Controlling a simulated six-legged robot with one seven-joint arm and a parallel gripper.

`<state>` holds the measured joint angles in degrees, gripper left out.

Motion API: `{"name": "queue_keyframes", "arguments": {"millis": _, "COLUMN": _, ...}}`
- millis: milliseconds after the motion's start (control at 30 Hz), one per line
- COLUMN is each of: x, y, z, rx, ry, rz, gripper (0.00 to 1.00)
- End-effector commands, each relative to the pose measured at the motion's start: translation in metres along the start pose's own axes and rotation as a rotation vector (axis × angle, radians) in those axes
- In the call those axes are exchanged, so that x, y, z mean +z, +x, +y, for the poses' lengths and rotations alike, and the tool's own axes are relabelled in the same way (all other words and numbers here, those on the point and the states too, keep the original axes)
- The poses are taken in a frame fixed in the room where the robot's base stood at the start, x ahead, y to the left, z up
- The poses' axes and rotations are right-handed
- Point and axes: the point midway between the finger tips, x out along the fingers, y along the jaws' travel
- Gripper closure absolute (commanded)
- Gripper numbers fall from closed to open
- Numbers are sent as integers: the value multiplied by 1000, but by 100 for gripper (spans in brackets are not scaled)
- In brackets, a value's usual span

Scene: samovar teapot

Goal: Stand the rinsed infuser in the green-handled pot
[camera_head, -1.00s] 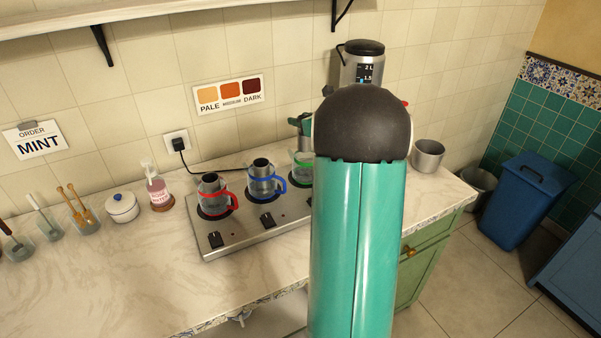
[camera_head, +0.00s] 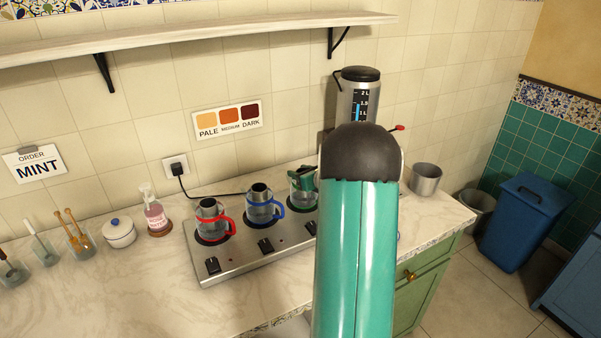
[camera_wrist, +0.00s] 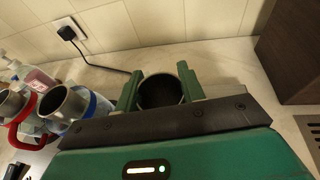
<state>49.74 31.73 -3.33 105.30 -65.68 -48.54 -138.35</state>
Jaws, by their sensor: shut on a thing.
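The green-handled pot (camera_head: 302,198) is a clear glass pot at the right end of the steel hot plate, partly covered by my arm. My gripper (camera_head: 303,178) is at its mouth in the head view. In the wrist view my gripper (camera_wrist: 158,76) has its two green fingers shut on the infuser (camera_wrist: 160,93), a dark, open-topped metal cylinder standing about upright. The infuser's lower end is hidden, so I cannot tell how deep it sits in the pot. The pot is hidden in the wrist view.
The blue-handled pot (camera_head: 263,210) and red-handled pot (camera_head: 213,222) stand to the left on the hot plate (camera_head: 235,258), each with a metal cylinder inside. A tall water boiler (camera_head: 358,98) stands behind my arm. A metal bin (camera_head: 425,179) stands to the right. The counter's front left is clear.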

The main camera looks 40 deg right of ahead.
Motion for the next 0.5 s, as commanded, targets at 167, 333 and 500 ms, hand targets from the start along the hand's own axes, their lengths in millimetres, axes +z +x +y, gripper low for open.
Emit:
{"name": "queue_keyframes", "arguments": {"millis": 167, "x": -3, "y": 2, "z": 0, "rx": 1, "ry": 0, "rz": 1, "gripper": 87}}
{"name": "queue_keyframes", "arguments": {"millis": 333, "x": -3, "y": 2, "z": 0, "rx": 1, "ry": 0, "rz": 1, "gripper": 39}}
{"name": "queue_keyframes", "arguments": {"millis": 500, "x": -3, "y": 2, "z": 0, "rx": 0, "ry": 0, "rz": 1, "gripper": 39}}
